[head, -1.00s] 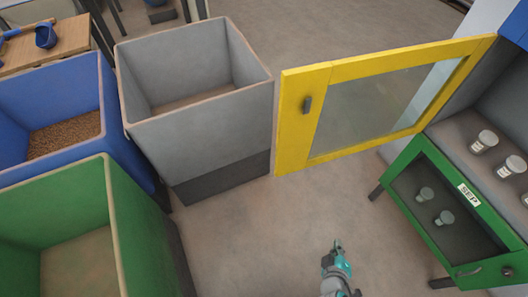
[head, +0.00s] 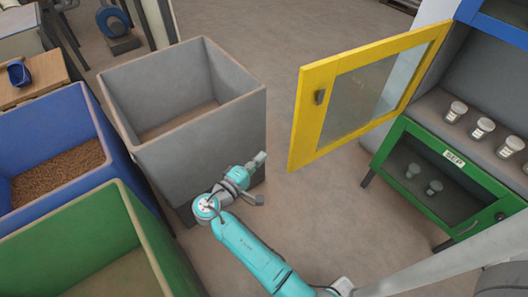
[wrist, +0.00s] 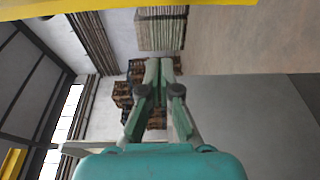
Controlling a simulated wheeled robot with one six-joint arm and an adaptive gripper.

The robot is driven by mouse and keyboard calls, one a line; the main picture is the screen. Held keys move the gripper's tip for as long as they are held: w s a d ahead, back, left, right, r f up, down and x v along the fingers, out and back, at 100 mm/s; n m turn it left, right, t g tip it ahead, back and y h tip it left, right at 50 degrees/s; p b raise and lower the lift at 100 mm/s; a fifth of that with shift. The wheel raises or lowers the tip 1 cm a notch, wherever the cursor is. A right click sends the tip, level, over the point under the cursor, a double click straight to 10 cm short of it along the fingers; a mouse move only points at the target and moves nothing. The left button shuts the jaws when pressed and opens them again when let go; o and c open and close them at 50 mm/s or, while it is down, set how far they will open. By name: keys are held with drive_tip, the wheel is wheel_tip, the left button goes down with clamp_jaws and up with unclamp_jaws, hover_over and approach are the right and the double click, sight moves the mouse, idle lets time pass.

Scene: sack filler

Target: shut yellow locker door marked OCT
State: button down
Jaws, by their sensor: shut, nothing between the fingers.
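The yellow locker door (head: 312,118) stands wide open. It has a glass pane (head: 365,90) and a dark handle (head: 320,97) near its free edge; no OCT mark is readable. Its hinge side is at the right, by the locker (head: 470,85) with several jars inside. My gripper (head: 260,158) is shut and empty, left of the door's free edge, apart from it in the head view and in front of the grey bin. In the wrist view, my closed fingers (wrist: 158,68) point ahead, and a yellow strip (wrist: 130,9), likely the door, crosses the top.
A grey bin (head: 190,125) stands close behind my gripper. Blue (head: 40,120) and green (head: 70,235) bins stand at the left. A shut green locker door marked SEP (head: 440,150) is below the open compartment. Floor is clear between bin and door.

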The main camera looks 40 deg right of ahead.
drive_tip(key=x, duration=1)
drive_tip(key=shift+s+a+r, duration=0.15)
drive_tip(key=shift+s+a, duration=0.05)
drive_tip(key=shift+s, duration=0.45)
drive_tip(key=shift+s+a+r, duration=0.1)
drive_tip(key=shift+s+a, duration=0.05)
drive_tip(key=shift+s, duration=0.45)
drive_tip(key=shift+s+a+r, duration=0.15)
drive_tip(key=shift+s+a, duration=0.05)
drive_tip(key=shift+s, duration=0.45)
